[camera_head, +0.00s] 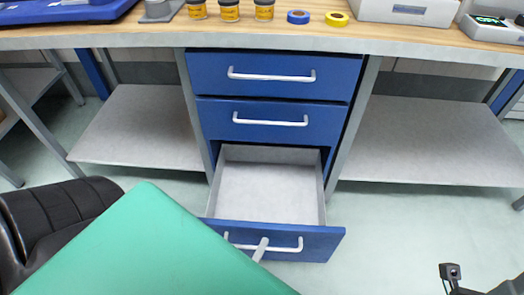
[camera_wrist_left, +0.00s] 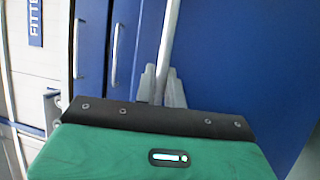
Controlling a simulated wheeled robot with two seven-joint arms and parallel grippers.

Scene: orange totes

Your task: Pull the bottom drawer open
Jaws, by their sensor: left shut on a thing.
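The bottom drawer (camera_head: 272,190) of the blue drawer unit is pulled out, and its light grey inside looks empty. Its blue front carries a white bar handle (camera_head: 285,249). My left gripper (camera_head: 261,248) is shut on this handle near its middle; my large green arm cover hides the left part of the drawer front. In the left wrist view, the grey fingers (camera_wrist_left: 162,88) close around the handle bar (camera_wrist_left: 169,40), beside the blue drawer front (camera_wrist_left: 235,70). My right gripper (camera_head: 450,272) shows only partly at the lower right, away from the drawer, and its jaws are unclear.
The middle drawer (camera_head: 270,122) and top drawer (camera_head: 272,74) above are closed. A black chair (camera_head: 50,215) stands at the left. Grey shelves (camera_head: 140,130) flank the unit. The workbench (camera_head: 300,36) bears jars, tape rolls and boxes. The floor at right is clear.

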